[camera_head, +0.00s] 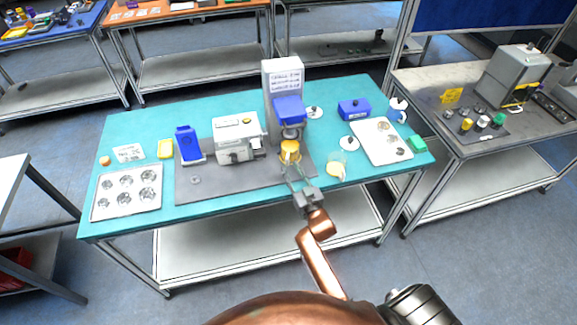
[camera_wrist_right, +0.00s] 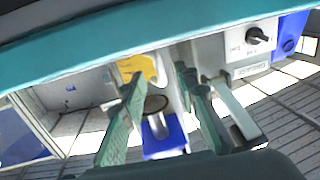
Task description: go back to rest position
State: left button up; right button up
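My right gripper (camera_head: 295,178) is in front of the tall grey machine with a blue head (camera_head: 289,108), near the front of the teal table (camera_head: 235,200). In the right wrist view its two fingers (camera_wrist_right: 163,82) stand apart with nothing held between them. A yellow cup-like item (camera_head: 290,152) is under the machine's head, just beyond the fingertips. A yellow item also shows in the right wrist view (camera_wrist_right: 140,66), beside and beyond the left finger; whether it touches is unclear. My left gripper is not in view.
Left of the machine stand a grey-white device (camera_head: 236,140) and a blue device (camera_head: 188,144). A tray with round wells (camera_head: 127,190) lies at the left end. The floor in front is clear.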

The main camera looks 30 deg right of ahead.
jog(key=s, duration=0.9)
jog(key=shift+a, duration=0.4)
